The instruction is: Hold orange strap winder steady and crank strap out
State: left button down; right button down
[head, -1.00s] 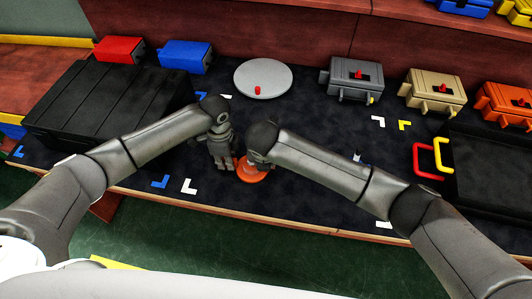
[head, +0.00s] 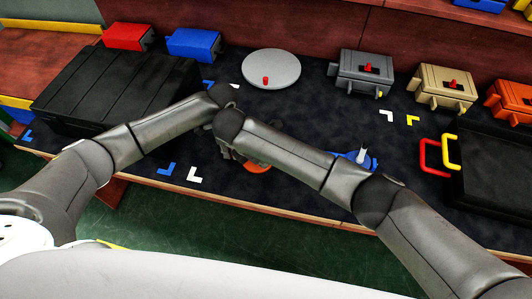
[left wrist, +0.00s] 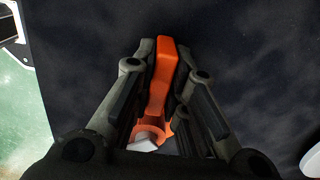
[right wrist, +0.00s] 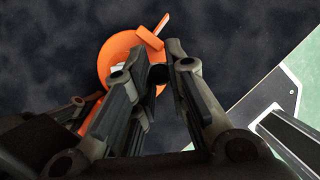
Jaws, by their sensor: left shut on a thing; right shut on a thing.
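The orange strap winder (head: 257,167) is at the front edge of the dark mat, mostly hidden by my arms in the head view. In the left wrist view, my left gripper (left wrist: 162,62) is shut on the winder's orange bar (left wrist: 163,70); a round orange part and a bit of white show below it. In the head view my left gripper (head: 230,153) is partly covered by the right arm. In the right wrist view, my right gripper (right wrist: 162,60) is shut on a small dark knob (right wrist: 158,75) beside the winder's round orange body (right wrist: 107,58). In the head view the right fingers are hidden.
A grey round plate with a red knob (head: 285,68) lies behind. A black case (head: 115,90) stands left, a black tray (head: 490,180) right. Grey (head: 362,88), tan (head: 430,90) and orange boxes line the back right. A blue item (head: 352,158) lies behind my right arm.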

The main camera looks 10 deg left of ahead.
jog(key=shift+s+a+m, duration=0.1)
jog(key=shift+a+m, duration=0.05)
jog(key=shift+m, duration=0.15)
jog(key=c, duration=1.4)
grip_release()
jog(key=v, duration=1.2)
jog(key=shift+o, duration=0.2)
